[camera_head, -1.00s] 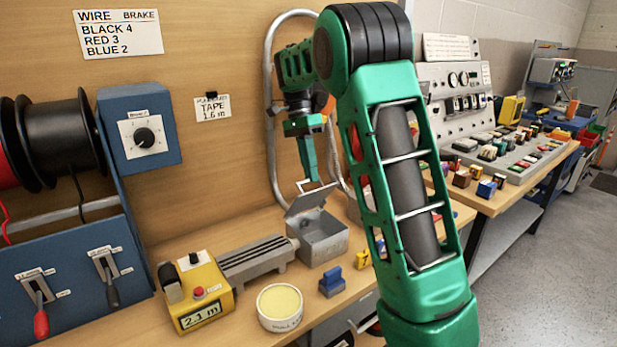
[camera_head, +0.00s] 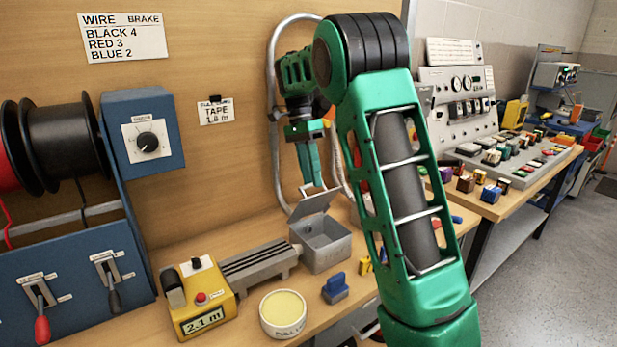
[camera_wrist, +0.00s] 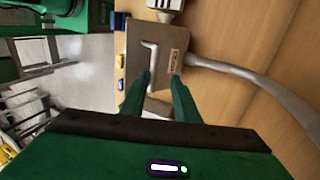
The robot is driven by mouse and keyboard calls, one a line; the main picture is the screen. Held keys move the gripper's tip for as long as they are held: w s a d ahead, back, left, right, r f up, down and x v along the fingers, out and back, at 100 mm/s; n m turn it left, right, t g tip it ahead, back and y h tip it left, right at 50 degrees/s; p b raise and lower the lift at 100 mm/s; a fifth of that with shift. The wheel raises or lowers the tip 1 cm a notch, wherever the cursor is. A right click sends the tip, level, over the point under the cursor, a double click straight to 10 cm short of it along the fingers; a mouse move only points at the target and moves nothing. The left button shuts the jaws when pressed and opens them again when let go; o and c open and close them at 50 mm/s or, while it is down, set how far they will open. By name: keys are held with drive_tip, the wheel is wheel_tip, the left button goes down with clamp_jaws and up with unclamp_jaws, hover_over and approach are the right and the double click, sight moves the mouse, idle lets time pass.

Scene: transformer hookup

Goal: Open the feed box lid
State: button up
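The feed box (camera_head: 322,250) is a small grey metal box on the bench. Its lid (camera_head: 314,204) is raised and tilted, with the box interior partly showing. My gripper (camera_head: 311,184) points down at the lid's upper edge, by a thin pale handle. In the wrist view, the lid (camera_wrist: 139,42) is a grey-brown plate with a small label. The pale bent handle (camera_wrist: 152,60) lies close to the left fingertip. The two green fingers of my gripper (camera_wrist: 161,76) stand apart, with a gap between them. Whether a finger touches the handle is unclear.
A grey ridged channel (camera_head: 262,262) and a yellow meter (camera_head: 202,303) stand left of the box. A round pale tin (camera_head: 283,313) and a blue block (camera_head: 335,288) are in front. A curved grey pipe (camera_head: 270,70) runs behind my gripper.

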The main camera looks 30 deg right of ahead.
drive_tip(key=shift+r, duration=0.2)
drive_tip(key=s+a+r, duration=0.3)
drive_tip(key=a+r, duration=0.7)
drive_tip(key=a, duration=0.1)
drive_tip(key=shift+s+r, duration=0.25)
drive_tip(key=shift+r, duration=0.05)
idle(0.3)
